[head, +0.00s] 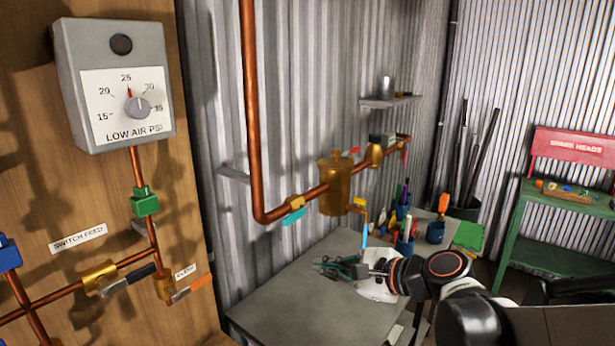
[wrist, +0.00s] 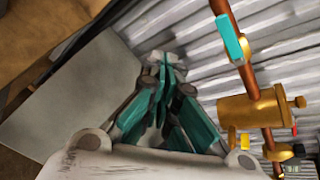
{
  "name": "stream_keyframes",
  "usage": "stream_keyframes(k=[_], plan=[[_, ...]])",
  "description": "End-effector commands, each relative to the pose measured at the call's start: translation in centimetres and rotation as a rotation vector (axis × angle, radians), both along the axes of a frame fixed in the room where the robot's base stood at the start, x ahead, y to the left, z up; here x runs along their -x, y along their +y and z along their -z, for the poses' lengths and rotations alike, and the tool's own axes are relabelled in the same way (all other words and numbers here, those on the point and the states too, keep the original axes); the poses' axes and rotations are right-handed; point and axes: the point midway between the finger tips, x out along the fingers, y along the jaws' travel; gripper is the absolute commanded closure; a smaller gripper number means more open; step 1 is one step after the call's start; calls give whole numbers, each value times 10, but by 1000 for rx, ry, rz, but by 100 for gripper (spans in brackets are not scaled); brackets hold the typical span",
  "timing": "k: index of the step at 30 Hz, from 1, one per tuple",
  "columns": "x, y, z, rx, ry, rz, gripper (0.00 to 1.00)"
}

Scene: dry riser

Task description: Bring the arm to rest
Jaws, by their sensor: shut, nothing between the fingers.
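My arm reaches in from the lower right of the head view, over the grey workbench (head: 275,305). My gripper (head: 322,263), with teal and dark finger links, points left above the bench top. In the wrist view my gripper (wrist: 165,62) shows its teal fingers drawn together at the tips, shut and empty. Its white housing fills the bottom of that view. The exact height of the fingers above the bench cannot be told.
A copper pipe (head: 251,120) with a brass pot (head: 337,185) runs behind the bench; the pot also shows in the wrist view (wrist: 250,108). Pen cups (head: 404,243) stand near my arm. A gauge box (head: 115,85) hangs left. The bench's front left is clear.

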Motion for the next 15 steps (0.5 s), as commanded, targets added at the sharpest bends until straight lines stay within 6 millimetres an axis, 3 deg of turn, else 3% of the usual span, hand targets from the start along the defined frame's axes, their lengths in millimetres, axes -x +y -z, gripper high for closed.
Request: stream_keyframes(k=[8,15], plan=[[66,-36,16,601,-229,-203,100],[124,-84,30,1106,-387,-465,100]])
